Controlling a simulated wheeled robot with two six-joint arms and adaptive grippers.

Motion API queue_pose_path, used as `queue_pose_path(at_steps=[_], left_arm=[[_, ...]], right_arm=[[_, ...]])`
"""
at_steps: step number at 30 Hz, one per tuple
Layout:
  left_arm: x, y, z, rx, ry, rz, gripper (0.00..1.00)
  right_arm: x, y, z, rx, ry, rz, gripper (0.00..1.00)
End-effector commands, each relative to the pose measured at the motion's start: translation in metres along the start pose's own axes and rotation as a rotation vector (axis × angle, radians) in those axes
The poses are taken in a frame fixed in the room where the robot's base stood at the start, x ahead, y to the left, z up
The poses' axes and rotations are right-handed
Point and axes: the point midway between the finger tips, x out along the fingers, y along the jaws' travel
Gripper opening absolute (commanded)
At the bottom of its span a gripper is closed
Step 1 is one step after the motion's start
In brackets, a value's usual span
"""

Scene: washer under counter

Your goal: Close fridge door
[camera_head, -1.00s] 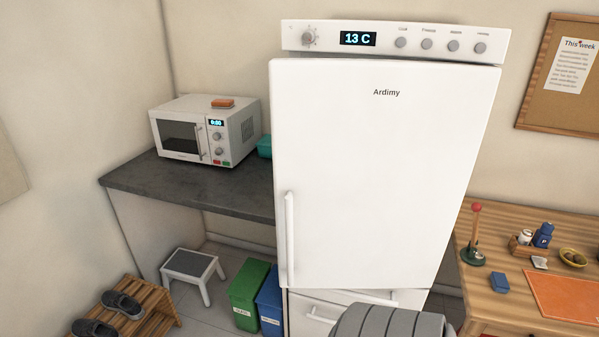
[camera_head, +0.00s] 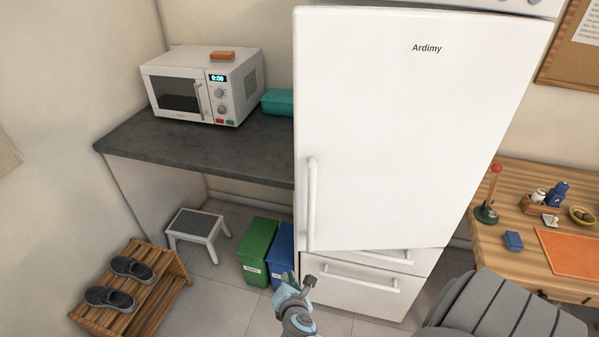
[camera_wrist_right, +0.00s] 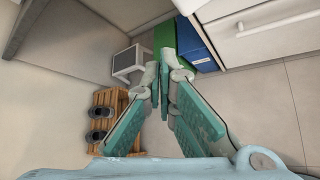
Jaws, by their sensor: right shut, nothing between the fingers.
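The white fridge (camera_head: 425,140) stands in the middle of the head view, with a tall upper door and a vertical handle (camera_head: 311,205) near its left edge. The door's lower edge covers part of the drawer front beneath, so it seems to stand somewhat forward; I cannot tell how wide its gap is. My right gripper (camera_head: 299,281) is shut and empty, in front of the lower drawers and below the door handle, seemingly apart from both. In the right wrist view its fingers (camera_wrist_right: 164,78) meet at the tips. My left gripper is out of view.
A green bin (camera_head: 258,250) and a blue bin (camera_head: 281,258) stand left of the fridge, under the counter (camera_head: 190,150) with a microwave (camera_head: 205,85). A step stool (camera_head: 196,228) and shoe rack (camera_head: 135,290) are further left. A wooden table (camera_head: 530,180) is at right.

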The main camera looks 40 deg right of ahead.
Motion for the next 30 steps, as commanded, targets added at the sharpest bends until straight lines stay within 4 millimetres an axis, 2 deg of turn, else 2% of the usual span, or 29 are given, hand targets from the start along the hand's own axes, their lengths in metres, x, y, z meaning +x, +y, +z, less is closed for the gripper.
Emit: queue_pose_path(at_steps=[1, 3, 6, 7, 10, 14, 24, 30], left_arm=[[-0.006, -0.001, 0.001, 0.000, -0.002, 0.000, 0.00], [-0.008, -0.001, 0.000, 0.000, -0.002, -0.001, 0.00], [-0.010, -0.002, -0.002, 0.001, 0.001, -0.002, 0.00], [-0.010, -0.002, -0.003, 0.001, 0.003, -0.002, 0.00], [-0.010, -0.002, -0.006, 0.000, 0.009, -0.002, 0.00], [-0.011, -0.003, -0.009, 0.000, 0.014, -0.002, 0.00], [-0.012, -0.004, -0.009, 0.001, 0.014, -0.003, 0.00], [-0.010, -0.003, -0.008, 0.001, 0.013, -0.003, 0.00]], right_arm=[[-0.013, 0.047, 0.050, -0.170, -0.140, 0.055, 0.00], [-0.037, 0.093, 0.112, -0.388, -0.339, 0.064, 0.00], [-0.069, 0.126, 0.169, -0.569, -0.531, 0.017, 0.00], [-0.075, 0.131, 0.179, -0.598, -0.565, 0.004, 0.00], [-0.080, 0.138, 0.195, -0.644, -0.613, -0.018, 0.00], [-0.065, 0.142, 0.203, -0.649, -0.614, -0.017, 0.00], [-0.004, 0.154, 0.241, -0.646, -0.610, -0.014, 0.00], [0.024, 0.159, 0.258, -0.645, -0.607, -0.015, 0.00]])
